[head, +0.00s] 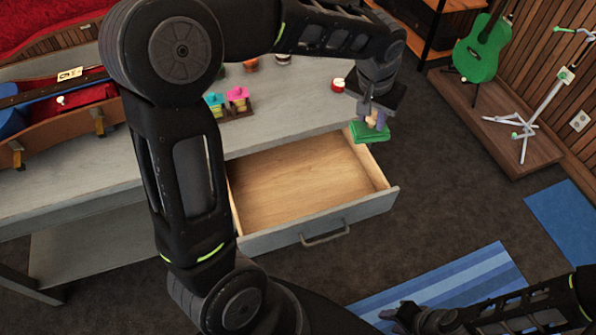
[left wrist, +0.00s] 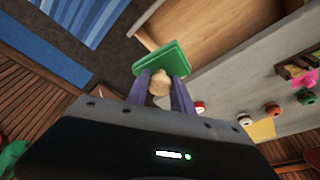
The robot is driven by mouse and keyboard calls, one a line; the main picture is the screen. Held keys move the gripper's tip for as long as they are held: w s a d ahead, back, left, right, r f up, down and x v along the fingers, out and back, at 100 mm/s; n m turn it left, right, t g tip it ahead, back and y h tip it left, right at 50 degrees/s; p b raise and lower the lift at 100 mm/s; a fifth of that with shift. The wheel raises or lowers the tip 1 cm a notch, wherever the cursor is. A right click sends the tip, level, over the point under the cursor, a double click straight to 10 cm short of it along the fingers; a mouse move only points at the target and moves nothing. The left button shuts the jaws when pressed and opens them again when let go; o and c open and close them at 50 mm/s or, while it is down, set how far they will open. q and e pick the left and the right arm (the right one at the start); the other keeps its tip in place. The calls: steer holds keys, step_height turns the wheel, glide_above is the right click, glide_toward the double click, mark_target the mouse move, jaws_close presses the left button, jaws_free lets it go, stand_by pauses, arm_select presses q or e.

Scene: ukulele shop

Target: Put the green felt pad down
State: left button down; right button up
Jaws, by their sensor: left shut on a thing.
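The green felt pad (head: 369,132) hangs below my left gripper (head: 376,118), near the back right corner of the open drawer. In the left wrist view the pad (left wrist: 162,58) sits at the fingertips, with a pale round knob (left wrist: 159,82) between the two purple fingers. My left gripper (left wrist: 162,88) is shut on it. My right gripper (head: 393,314) is low in the head view, over the striped rug; its fingers are too small and dark to read.
The wooden drawer (head: 300,178) is pulled out of the grey workbench (head: 70,185) and looks empty. Small colourful items (head: 238,98) and a red-topped thing (head: 338,85) stand on the bench. An instrument case (head: 55,130) lies at left. A green ukulele (head: 482,48) stands at the back right.

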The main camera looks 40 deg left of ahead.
arm_select(q)
steer(key=shift+s+a, duration=0.1)
steer(key=shift+a+f+b, duration=0.2)
steer(key=shift+f+b, duration=0.1)
steer(key=shift+b, duration=0.1)
steer(key=s+a+f+n+b, duration=0.1)
steer(key=a+f+b, duration=0.4)
steer(key=a+b, duration=0.3)
steer(key=s+a+f+n+b, duration=0.1)
steer(key=a+f+b, duration=0.5)
steer(key=a+b, duration=0.3)
steer(key=shift+a+f+y, duration=0.25)
steer(key=shift+a+y, duration=0.05)
steer(key=shift+a, duration=0.55)
steer(key=shift+s+f, duration=0.1)
step_height(320, 180, down, 13)
steer(key=b, duration=0.1)
steer(key=shift+f+b, duration=0.2)
steer(key=shift+b, duration=0.1)
steer(key=shift+f, duration=0.1)
